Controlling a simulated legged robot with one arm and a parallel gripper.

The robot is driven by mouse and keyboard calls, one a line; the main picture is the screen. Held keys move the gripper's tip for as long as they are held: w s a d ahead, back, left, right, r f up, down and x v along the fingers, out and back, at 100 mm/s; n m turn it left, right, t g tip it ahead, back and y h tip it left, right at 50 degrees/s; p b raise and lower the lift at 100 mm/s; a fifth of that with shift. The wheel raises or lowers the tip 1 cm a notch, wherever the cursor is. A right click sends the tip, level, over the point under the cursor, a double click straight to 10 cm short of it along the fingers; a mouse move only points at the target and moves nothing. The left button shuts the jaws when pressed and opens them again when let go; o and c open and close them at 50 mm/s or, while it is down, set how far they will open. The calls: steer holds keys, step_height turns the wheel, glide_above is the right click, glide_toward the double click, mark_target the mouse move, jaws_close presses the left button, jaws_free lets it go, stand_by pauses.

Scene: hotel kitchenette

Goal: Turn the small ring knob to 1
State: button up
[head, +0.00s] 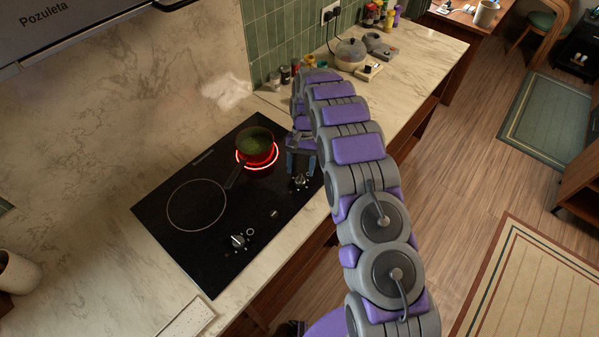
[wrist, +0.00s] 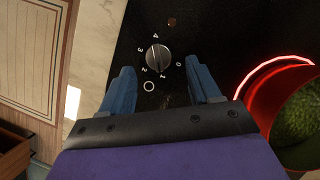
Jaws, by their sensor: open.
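The small ring knob (wrist: 157,57) is a round dark knob with a grey grip bar on the black cooktop (head: 165,215). Numbers 0 to 4 are printed around it. The bar runs roughly between the 4 and the 1, but I cannot tell which end is the pointer. The knob also shows in the head view (head: 301,181), just below my gripper (head: 302,165). In the wrist view my gripper (wrist: 160,68) is open, with one blue finger on each side of the knob's near side. Neither finger visibly touches it. The small ring (head: 273,160) glows red.
A pot (head: 255,146) with green contents sits on the glowing ring, close to my gripper; its handle points down-left. The large ring (head: 197,204) is dark and empty. A second knob (head: 238,240) sits near the cooktop's front. Jars (head: 285,75) stand behind my arm.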

steer(key=p+v, duration=0.9)
steer(key=v, duration=0.5)
steer(key=shift+r, duration=0.15)
stand_by(0.5)
